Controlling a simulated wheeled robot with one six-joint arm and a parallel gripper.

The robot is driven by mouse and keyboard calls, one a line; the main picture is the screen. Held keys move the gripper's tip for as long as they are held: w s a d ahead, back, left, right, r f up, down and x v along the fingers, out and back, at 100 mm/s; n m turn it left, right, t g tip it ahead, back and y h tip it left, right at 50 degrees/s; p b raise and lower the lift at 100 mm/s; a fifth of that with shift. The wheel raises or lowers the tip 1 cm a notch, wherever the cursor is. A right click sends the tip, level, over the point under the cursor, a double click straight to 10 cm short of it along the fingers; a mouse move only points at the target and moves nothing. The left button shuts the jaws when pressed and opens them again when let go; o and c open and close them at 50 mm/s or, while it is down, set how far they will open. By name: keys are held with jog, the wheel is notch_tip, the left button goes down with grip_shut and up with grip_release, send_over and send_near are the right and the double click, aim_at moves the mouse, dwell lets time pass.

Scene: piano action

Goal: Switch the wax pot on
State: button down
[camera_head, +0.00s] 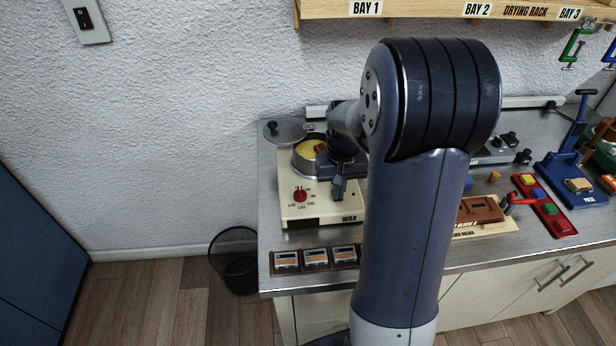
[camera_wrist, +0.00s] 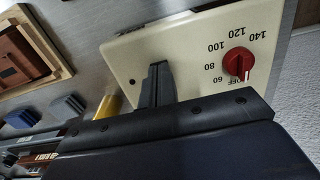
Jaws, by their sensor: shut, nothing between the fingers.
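The wax pot is a cream box (camera_head: 318,205) marked WAX at the left end of the bench, with a round metal pot of yellow wax (camera_head: 306,149) at its back. A red knob (camera_head: 299,195) sits on its top panel. In the wrist view the red knob (camera_wrist: 238,62) is ringed by OFF and numbers from 60 to 140, its white mark near OFF. My gripper (camera_head: 338,188) is shut and empty, over the right part of the panel, to the right of the knob. In the wrist view its fingers (camera_wrist: 158,72) are left of the knob, apart from it.
A round lid (camera_head: 285,131) is behind left of the pot. Dark framed tiles (camera_head: 315,257) line the bench's front edge. A brown block (camera_head: 481,209) in a wooden holder and a red tray (camera_head: 543,205) stand right. A wall switch (camera_head: 85,18) is at upper left.

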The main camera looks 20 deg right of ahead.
jog(key=shift+r+p, duration=2.85)
jog(key=shift+r, duration=0.65)
jog(key=shift+f, duration=0.1)
